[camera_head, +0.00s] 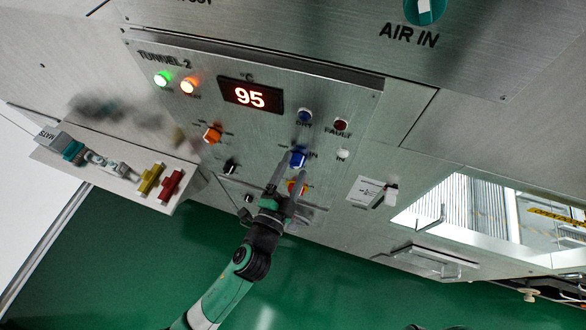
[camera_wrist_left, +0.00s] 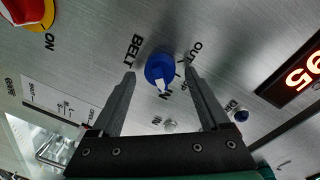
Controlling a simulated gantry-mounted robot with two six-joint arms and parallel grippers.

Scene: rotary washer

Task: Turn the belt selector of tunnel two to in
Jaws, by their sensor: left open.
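The belt selector is a blue round knob (camera_head: 298,158) on the tilted metal Tunnel 2 panel (camera_head: 215,65). In the left wrist view the blue knob (camera_wrist_left: 159,68) sits beside the lettering BELT, OUT and IN. A pale mark shows on its side near IN; I cannot tell its exact setting. My left gripper (camera_head: 287,160) reaches up to the knob from below. In the wrist view the left gripper (camera_wrist_left: 160,73) is open, one finger on each side of the knob, with gaps visible. My right gripper is not in view.
A red-and-yellow switch (camera_head: 297,187) sits just below the knob, close to my fingers. An orange knob (camera_head: 212,132) and a black knob (camera_head: 231,166) are to the left. A lit display (camera_head: 250,95) reads 95. A side tray (camera_head: 120,175) holds coloured pieces.

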